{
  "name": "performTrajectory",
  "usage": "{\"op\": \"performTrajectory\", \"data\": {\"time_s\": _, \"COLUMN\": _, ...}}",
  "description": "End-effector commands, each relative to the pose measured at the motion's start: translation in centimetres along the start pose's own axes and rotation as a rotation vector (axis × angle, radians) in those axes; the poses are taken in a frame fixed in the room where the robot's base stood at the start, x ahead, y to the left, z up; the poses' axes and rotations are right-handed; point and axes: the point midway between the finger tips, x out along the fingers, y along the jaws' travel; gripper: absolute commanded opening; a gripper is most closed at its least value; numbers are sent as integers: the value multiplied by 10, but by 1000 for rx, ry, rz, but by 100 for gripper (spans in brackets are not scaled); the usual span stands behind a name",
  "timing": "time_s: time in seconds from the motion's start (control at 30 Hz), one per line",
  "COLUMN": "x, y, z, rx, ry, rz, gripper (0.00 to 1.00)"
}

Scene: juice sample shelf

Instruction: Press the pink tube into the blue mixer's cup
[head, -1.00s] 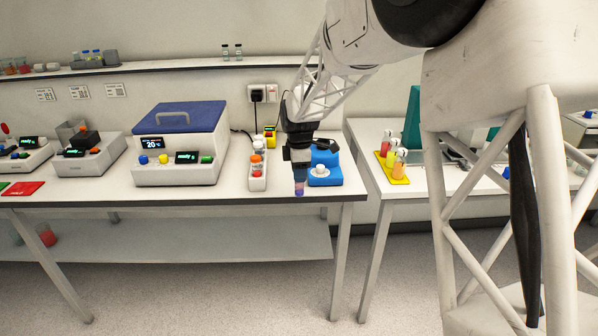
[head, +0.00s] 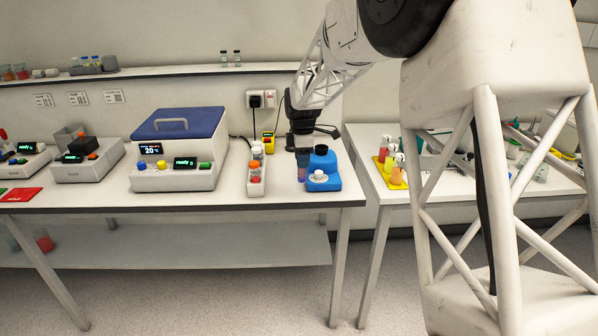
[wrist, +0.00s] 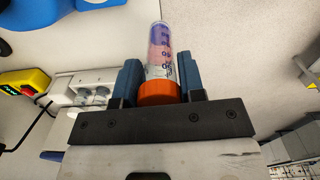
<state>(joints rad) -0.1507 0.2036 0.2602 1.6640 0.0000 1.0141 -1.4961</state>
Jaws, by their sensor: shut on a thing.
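My gripper (head: 303,158) is shut on a clear tube with pink-purple contents (head: 302,173), just left of the blue mixer (head: 322,182) in the head view. In the wrist view my gripper's blue fingers (wrist: 158,85) clasp the tube (wrist: 162,50) near its orange cap (wrist: 158,93), and the tube's far end points away from the gripper. The mixer has a dark round cup (head: 326,158) on top and a white knob in front. The cup looks empty, though its inside is hard to see. Part of the mixer (wrist: 45,12) shows at the wrist view's upper left.
A white rack with tubes (head: 256,178) stands left of the mixer. A yellow device (head: 268,144) and wall sockets (head: 261,99) are behind. A blue-lidded machine (head: 178,150) is further left. A yellow rack (head: 388,172) is on the right-hand table.

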Motion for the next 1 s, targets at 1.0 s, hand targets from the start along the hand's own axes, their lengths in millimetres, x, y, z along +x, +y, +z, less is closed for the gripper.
{"op": "performTrajectory", "data": {"time_s": 1.0, "x": -89, "y": 158, "z": 91, "rx": 0, "ry": 0, "rz": 0, "gripper": 13}}
